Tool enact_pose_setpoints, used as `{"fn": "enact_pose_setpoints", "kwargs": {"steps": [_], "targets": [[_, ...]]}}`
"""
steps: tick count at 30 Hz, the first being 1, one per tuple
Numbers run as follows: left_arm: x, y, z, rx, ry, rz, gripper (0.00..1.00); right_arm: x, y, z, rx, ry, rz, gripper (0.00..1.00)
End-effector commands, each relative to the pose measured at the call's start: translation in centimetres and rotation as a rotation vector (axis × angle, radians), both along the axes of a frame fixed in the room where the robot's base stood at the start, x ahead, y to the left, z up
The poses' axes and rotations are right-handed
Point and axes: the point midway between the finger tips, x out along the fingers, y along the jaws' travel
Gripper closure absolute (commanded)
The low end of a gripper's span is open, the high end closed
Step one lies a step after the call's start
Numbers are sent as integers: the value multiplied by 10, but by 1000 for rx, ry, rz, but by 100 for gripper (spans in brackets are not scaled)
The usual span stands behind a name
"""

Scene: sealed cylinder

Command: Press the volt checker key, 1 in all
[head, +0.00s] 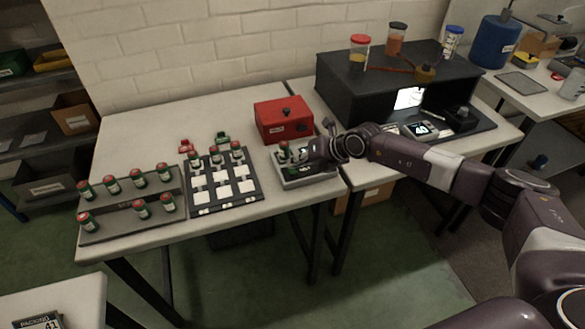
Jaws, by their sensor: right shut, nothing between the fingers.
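The volt checker seems to be the grey device (308,181) near the right end of the left table. A small green cylinder with a red top (284,151) stands upright at its left part. My right gripper (304,156) is shut and empty, low over the device, just right of that cylinder. It hides part of the device's top, and I cannot make out the key or tell whether the fingers touch it. My left gripper is not in view.
A red box (284,120) stands behind the device. To the left are a black tray with white squares (226,191) and a grey rack (117,215), both with several green cylinders. A black cabinet (345,82) stands at the right. The left table's back left is clear.

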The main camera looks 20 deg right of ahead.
Motion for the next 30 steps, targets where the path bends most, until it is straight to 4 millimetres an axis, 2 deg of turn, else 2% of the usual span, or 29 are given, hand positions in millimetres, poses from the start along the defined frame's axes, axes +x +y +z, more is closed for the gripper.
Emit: {"fn": "enact_pose_setpoints", "kwargs": {"steps": [13,27,30], "targets": [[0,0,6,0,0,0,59,0,0,6,0,0,0,100],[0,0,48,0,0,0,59,0,0,51,1,-1,0,100],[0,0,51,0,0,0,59,0,0,55,0,0,0,100]]}}
